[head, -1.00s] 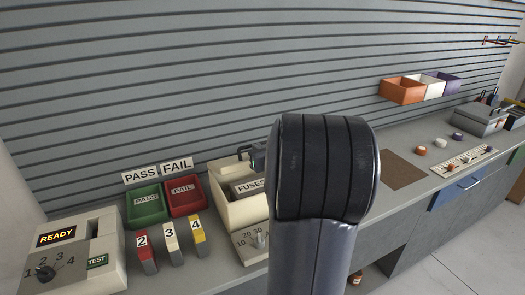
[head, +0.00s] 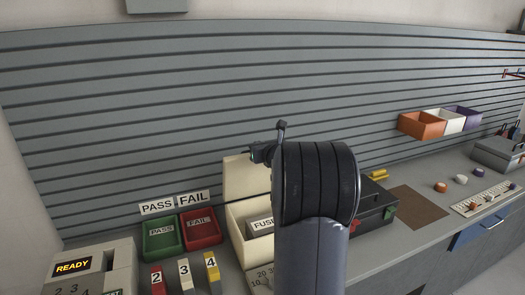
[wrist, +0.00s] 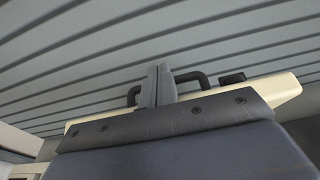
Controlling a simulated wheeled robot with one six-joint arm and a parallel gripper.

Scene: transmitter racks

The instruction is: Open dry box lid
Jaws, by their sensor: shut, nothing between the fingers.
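The dry box is the cream box (head: 238,222) with a "FUSES" label inside, left of my arm in the head view. Its cream lid (head: 240,180) stands raised, about upright, at the back of the box. My gripper (head: 262,153) is at the lid's top edge, partly hidden by my own arm. In the wrist view my gripper (wrist: 158,86) has its fingers together and empty. A dark handle (wrist: 188,76) shows behind the fingers, above the cream lid edge (wrist: 285,88). I cannot tell whether the fingers touch the lid.
Green (head: 162,236) and red (head: 200,229) PASS and FAIL trays and a READY tester (head: 90,265) stand to the left. A black case (head: 376,208) and a brown mat (head: 414,206) lie to the right. A slatted wall (head: 200,90) rises behind.

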